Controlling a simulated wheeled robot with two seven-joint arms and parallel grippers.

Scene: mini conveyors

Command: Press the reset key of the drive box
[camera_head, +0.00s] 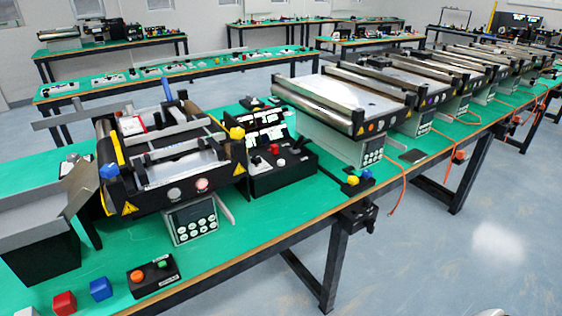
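A grey box (192,221) with a dark display and several round white keys hangs under the front of the nearest conveyor (160,150). It looks like the drive box. The key labels are too small to read, so I cannot tell which key is reset. A similar keypad box (372,150) sits under the second conveyor (340,103). Nothing touches or covers the front of the nearest box. Neither of my grippers shows in the head view.
A black button box (170,284) with orange and green buttons stands front left, beside red (64,303) and blue (101,289) blocks. A black control panel (283,178) stands right of the nearest conveyor. An orange cable (403,184) hangs over the table edge. Floor in front is clear.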

